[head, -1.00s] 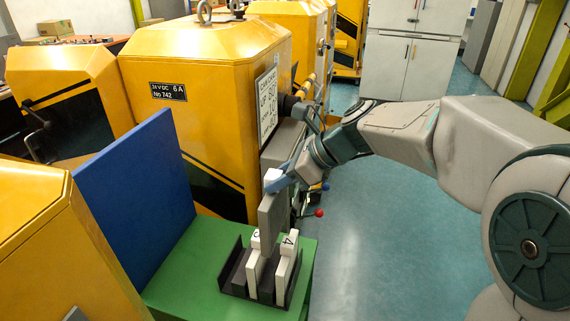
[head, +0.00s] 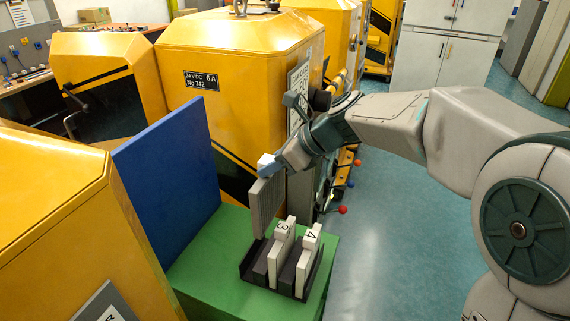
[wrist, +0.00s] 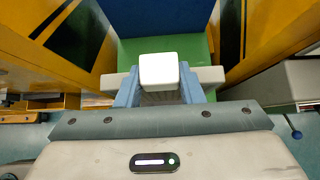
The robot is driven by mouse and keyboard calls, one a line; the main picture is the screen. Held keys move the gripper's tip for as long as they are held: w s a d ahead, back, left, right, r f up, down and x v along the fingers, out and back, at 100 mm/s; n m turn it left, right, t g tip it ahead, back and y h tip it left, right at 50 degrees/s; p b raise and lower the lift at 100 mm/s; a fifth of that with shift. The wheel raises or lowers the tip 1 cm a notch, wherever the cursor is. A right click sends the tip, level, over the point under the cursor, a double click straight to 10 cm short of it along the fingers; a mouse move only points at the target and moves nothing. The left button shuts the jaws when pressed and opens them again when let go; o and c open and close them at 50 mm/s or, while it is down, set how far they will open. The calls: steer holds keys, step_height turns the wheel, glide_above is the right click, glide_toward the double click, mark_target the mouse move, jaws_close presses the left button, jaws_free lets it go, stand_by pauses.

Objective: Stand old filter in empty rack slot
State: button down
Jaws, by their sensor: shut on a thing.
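My gripper (head: 268,168) is shut on the white handle of the old filter (head: 267,207), a grey ribbed panel. The filter hangs upright over the back left of the dark rack (head: 250,274). Its lower edge looks just above or behind the rack; I cannot tell whether they touch. White filters marked 3 (head: 282,243) and 4 (head: 309,252) stand in the rack. The rack's left part looks empty. In the wrist view the white handle (wrist: 158,71) sits between the blue fingers (wrist: 160,92), hiding most of the filter below.
The rack stands on a green bench (head: 212,255). A tall blue panel (head: 168,190) rises at the bench's left. A yellow cabinet (head: 235,100) stands behind, with a lever and red knob (head: 343,210) right of the bench. The floor at right is clear.

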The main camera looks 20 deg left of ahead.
steer(key=a+f+b, duration=0.2)
steer(key=f+b, duration=0.6)
steer(key=f, duration=0.1)
steer(key=a+f+b, duration=0.2)
steer(key=f+b, duration=0.5)
steer(key=f, duration=0.3)
steer(key=shift+w+b, duration=0.2)
steer(key=shift+b, duration=0.2)
stand_by(0.5)
steer(key=shift+a+f, duration=0.1)
steer(key=shift+f, duration=0.25)
stand_by(0.3)
steer(key=c, duration=0.9)
jaws_free()
steer(key=v, duration=1.4)
